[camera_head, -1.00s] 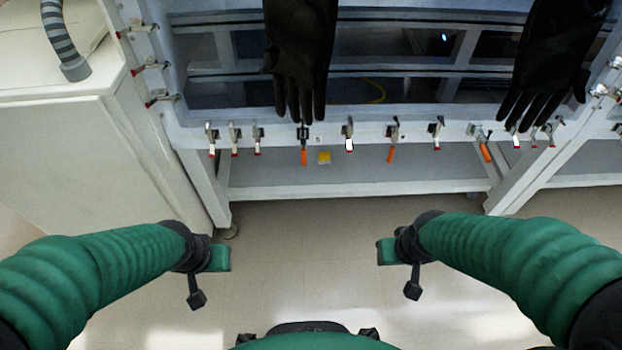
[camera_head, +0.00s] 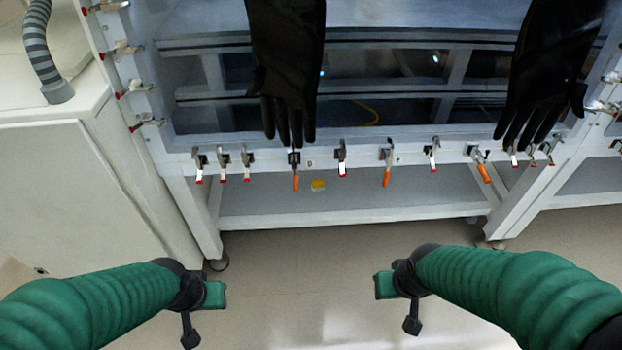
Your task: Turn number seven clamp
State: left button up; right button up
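A row of toggle clamps runs along the lower frame (camera_head: 360,151) of the glovebox. Some have white handles with red tips, such as the clamp (camera_head: 342,158) near the middle. Others have orange handles, such as the clamps at centre left (camera_head: 295,170), centre (camera_head: 387,163) and right (camera_head: 480,165). I cannot read which one is number seven. My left gripper (camera_head: 213,294) and my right gripper (camera_head: 386,285) are both low in the view, over the floor, well apart from the clamps and holding nothing visible. Their finger opening cannot be made out.
Two black gloves hang from the glovebox, the left one (camera_head: 285,75) and the right one (camera_head: 548,75), reaching down close to the clamps. A white cabinet (camera_head: 70,190) stands at left. A yellow tag (camera_head: 318,184) sits below the frame. The floor (camera_head: 300,260) before me is clear.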

aim_at(485, 177)
jog(key=z, duration=1.3)
